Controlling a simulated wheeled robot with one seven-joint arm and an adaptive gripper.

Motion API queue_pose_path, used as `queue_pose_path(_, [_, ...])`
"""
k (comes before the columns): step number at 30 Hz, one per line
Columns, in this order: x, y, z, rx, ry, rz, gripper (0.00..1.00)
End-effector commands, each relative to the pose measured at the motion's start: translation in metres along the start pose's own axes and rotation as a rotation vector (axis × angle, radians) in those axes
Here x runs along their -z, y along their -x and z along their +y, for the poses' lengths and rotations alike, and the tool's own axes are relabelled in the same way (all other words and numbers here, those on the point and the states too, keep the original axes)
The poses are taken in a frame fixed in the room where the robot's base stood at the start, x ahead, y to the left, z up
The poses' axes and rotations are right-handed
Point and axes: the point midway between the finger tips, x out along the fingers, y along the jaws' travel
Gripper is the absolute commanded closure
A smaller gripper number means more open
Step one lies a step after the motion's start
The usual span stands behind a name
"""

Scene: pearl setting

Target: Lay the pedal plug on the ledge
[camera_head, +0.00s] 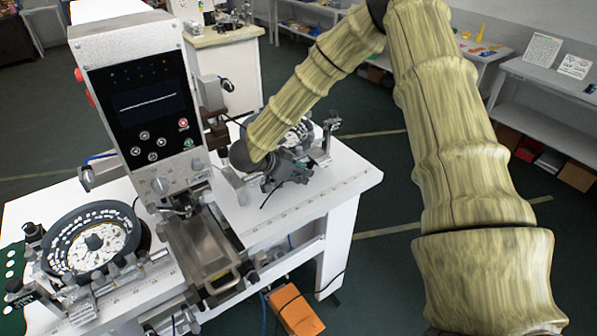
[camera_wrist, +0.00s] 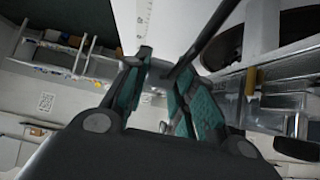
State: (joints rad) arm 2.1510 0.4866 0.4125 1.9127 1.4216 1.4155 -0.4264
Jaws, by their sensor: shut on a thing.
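My gripper (camera_head: 272,180) is low over the right part of the white bench (camera_head: 345,182), at the end of my bark-textured arm. In the wrist view its teal-padded fingers (camera_wrist: 162,82) are closed around a small part of a dark piece, which I take to be the pedal plug. A black cable-like length (camera_wrist: 208,40) runs from between the fingers to the upper right. The plug's body is mostly hidden by the fingers. A ruled strip (camera_head: 300,211) runs along the bench's front edge; I cannot tell whether it is the ledge.
A grey machine with a dark display (camera_head: 145,105) stands left of my gripper. A round bowl feeder (camera_head: 92,240) sits at the lower left. Another round device (camera_head: 298,133) is close behind my gripper. An orange box (camera_head: 296,310) is on the floor below.

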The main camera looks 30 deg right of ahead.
Motion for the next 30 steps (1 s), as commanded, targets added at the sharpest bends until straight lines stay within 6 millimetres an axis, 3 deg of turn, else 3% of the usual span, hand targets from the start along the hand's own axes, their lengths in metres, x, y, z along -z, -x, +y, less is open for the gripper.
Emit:
queue_pose_path(13, [-0.035,-0.027,-0.001,0.003,0.002,0.0,1.0])
queue_pose_path(30, [-0.043,-0.034,-0.002,0.003,0.002,0.0,1.0])
